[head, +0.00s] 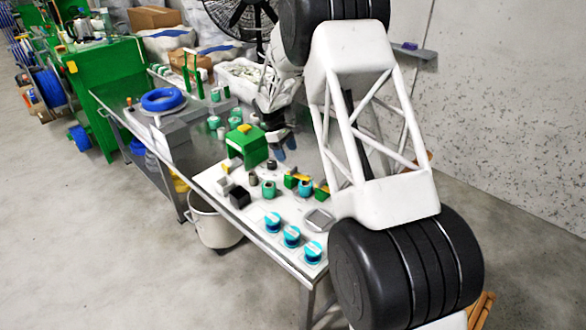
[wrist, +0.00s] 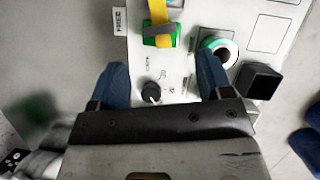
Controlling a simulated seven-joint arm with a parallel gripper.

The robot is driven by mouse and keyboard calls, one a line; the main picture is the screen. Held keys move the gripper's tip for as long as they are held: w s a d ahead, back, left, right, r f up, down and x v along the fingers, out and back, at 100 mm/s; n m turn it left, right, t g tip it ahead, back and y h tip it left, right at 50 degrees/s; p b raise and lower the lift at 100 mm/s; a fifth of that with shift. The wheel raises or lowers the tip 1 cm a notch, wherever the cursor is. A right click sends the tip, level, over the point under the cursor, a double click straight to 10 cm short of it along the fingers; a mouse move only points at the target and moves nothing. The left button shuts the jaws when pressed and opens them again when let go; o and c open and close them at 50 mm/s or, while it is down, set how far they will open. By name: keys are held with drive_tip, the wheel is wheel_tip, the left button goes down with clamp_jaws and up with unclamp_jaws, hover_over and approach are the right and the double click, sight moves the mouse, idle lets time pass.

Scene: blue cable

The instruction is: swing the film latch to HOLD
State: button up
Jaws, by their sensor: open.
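In the wrist view a yellow lever (wrist: 158,12) sits on a small green block (wrist: 159,36) at the top of the picture. A label reading FREE (wrist: 120,21) lies to its left. No HOLD label can be made out. My gripper (wrist: 164,76) is open and empty, with its blue fingertips spread below the green block and apart from it. In the head view my gripper (head: 284,148) hangs over the bench to the right of a green box (head: 249,146). I cannot tell for sure which yellow part there is the latch.
A black knob (wrist: 151,92) lies between my fingers in the wrist view. A green-and-white ring (wrist: 232,47) and a black block (wrist: 259,82) are to the right. Several teal spools (head: 291,236) stand along the front of the bench (head: 205,178).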

sight(294, 169)
drive_tip(key=shift+f, duration=0.1)
drive_tip(key=shift+x, duration=3.8)
drive_tip(key=c, duration=0.9)
